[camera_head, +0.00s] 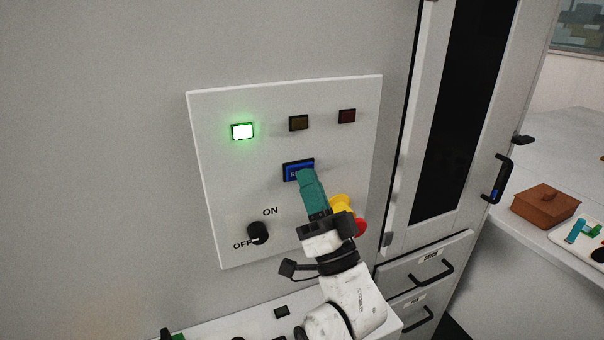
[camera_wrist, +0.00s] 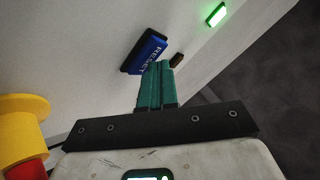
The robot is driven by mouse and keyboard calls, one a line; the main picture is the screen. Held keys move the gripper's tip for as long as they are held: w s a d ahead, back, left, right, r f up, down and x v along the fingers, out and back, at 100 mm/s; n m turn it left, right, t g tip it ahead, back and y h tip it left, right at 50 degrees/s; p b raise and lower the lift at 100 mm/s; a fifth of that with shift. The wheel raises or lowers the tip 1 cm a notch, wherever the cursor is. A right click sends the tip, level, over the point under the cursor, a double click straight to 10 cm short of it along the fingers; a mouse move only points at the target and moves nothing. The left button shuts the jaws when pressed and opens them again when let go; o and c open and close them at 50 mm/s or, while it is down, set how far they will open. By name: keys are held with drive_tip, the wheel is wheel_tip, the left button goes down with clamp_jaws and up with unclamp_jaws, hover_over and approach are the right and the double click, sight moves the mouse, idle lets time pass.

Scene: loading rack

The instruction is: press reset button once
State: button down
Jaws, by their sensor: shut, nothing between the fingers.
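The blue reset button (camera_head: 298,170) sits in a dark frame near the middle of a white control panel (camera_head: 222,180). It also shows in the wrist view (camera_wrist: 148,54), with the word RESET on its face. My gripper (camera_head: 306,174) has teal fingers, closed together and empty. In the wrist view the fingertips (camera_wrist: 158,66) overlap the lower right part of the button. They are at or very close to its face; I cannot tell whether they touch it or whether it is pushed in.
A green lamp (camera_head: 242,131) is lit; an amber lamp (camera_head: 298,123) and a red lamp (camera_head: 347,116) are dark. A black ON/OFF knob (camera_head: 258,233) is lower left. A yellow-and-red emergency stop (camera_head: 342,204) is close beside my gripper. A cabinet door with handle (camera_head: 497,178) stands right.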

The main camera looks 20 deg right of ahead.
drive_tip(key=shift+s, duration=0.85)
drive_tip(key=shift+s, duration=0.1)
drive_tip(key=shift+s, duration=2.45)
